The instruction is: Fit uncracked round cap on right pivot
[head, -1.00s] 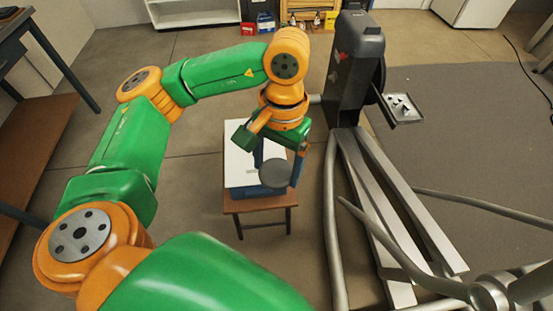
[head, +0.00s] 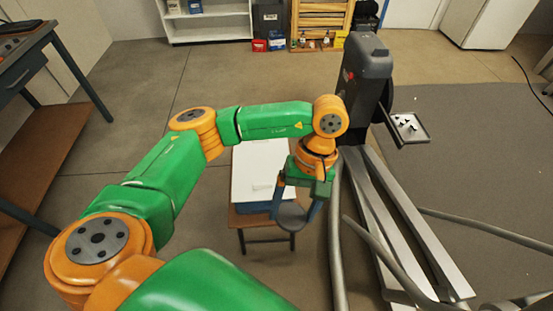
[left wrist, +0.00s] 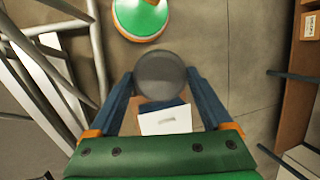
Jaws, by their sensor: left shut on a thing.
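My left gripper (head: 294,206) is shut on a round, flat dark grey cap (head: 291,217), at the right front of a small table. In the left wrist view the cap (left wrist: 160,76) sits between the two blue fingertips, its flat face towards the camera. I see no crack on it, but the picture is small. The grey elliptical machine (head: 367,75) stands right of the gripper, with long metal rails running forward. The cap is in the air, apart from the machine. I cannot make out the right pivot clearly. My right gripper is not in view.
The small wooden table (head: 243,218) holds a white sheet or box lid (head: 257,168). Bent tubes (head: 470,222) of the machine cross the right side. A workbench (head: 25,50) is at left.

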